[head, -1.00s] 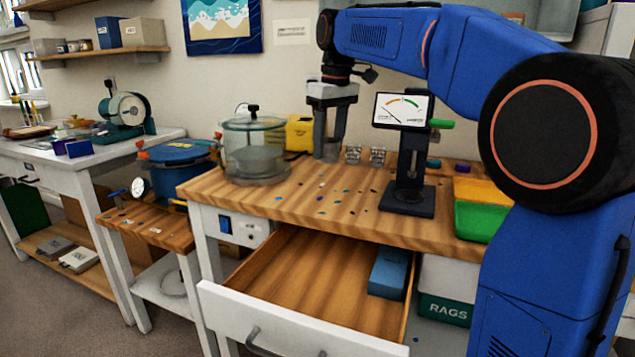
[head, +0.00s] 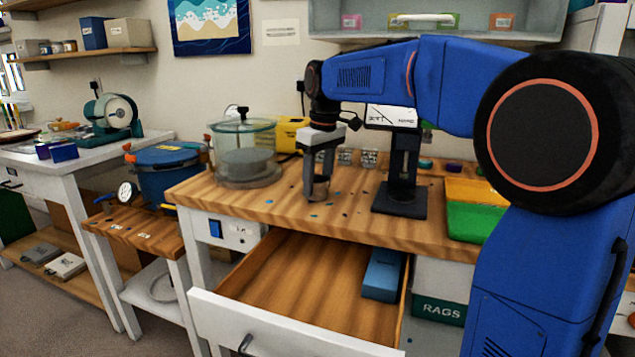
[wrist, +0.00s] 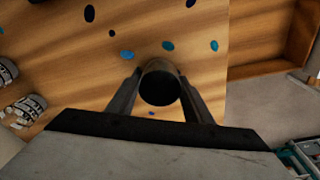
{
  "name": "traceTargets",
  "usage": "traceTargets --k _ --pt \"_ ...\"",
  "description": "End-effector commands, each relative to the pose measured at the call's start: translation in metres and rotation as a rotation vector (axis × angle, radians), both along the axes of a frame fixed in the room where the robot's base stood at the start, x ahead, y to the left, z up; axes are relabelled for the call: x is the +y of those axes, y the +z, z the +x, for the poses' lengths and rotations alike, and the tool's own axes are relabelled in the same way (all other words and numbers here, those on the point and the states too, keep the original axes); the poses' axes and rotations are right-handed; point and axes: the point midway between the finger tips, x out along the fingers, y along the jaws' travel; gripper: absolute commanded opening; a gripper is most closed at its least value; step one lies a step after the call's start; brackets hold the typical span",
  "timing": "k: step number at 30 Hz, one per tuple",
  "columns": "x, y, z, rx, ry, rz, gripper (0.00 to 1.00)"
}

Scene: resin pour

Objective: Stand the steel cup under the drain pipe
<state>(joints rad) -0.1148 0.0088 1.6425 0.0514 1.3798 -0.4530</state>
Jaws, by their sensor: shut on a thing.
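My gripper (head: 318,188) is shut on the steel cup (head: 320,187), a small grey cylinder held upright between the two fingers. In the wrist view the cup (wrist: 160,66) shows its round rim and dark inside, with a finger of my gripper (wrist: 160,92) on each side. The cup is low over the wooden bench top, near its front part; I cannot tell whether its base touches the wood. I cannot make out a drain pipe in either view.
An open, wide drawer (head: 300,290) with a blue block (head: 383,275) juts out below the bench (head: 250,203). Several metal cups (head: 368,158) stand behind. Green and yellow trays (head: 475,222) sit right.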

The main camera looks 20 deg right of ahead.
Motion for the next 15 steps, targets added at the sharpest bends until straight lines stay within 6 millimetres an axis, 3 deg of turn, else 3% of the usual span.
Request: traceTargets --k 10,11,12,13,15 --pt "0.0 -0.0028 -0.0002 0.0 0.0 0.0 0.24" --pt "0.0 -0.0028 -0.0002 0.0 0.0 0.0 0.51" --pt "0.0 -0.0026 -0.0001 0.0 0.0 0.0 0.6" --pt "0.0 -0.0026 -0.0001 0.0 0.0 0.0 0.65" --pt "0.0 -0.0025 -0.0001 0.0 0.0 0.0 0.65"
